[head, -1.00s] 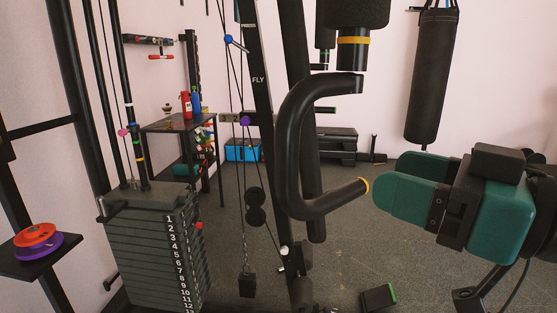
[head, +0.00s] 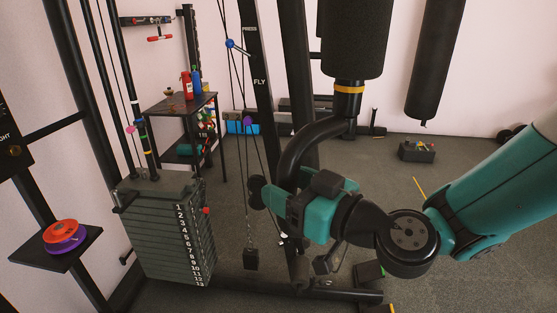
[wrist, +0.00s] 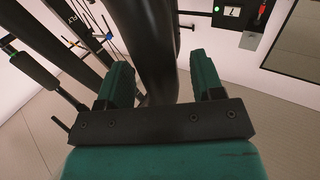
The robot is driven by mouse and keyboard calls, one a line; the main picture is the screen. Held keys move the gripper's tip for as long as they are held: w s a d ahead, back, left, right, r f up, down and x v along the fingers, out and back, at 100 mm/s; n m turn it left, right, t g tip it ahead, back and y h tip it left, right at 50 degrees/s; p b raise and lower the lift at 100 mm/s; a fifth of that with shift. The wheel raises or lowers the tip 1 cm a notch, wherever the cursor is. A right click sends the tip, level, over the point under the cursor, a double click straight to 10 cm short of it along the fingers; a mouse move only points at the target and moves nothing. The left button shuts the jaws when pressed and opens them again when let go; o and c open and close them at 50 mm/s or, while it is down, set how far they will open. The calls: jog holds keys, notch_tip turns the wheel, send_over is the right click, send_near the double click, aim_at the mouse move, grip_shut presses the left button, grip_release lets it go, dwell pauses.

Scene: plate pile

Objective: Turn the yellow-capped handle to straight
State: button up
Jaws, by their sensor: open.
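The handle (head: 296,152) is a thick black curved bar below a padded black roller with a yellow ring (head: 348,88). Its lower end and yellow cap are hidden behind my gripper in the head view. My gripper (wrist: 162,80) has teal fingers and is open. In the wrist view, the black bar (wrist: 148,40) passes between the two fingers, with a finger on each side. A gap shows on the right side; I cannot tell whether the left finger touches it. In the head view, my gripper (head: 310,197) overlaps the lower part of the bar.
A numbered weight stack (head: 165,235) stands at left, beside a small shelf with orange and purple discs (head: 65,235). The machine's black upright (head: 262,85) and cables are close left of my gripper. A punching bag (head: 436,60) hangs behind.

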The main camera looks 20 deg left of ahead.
jog(key=shift+p+x, duration=0.35)
jog(key=shift+x, duration=0.75)
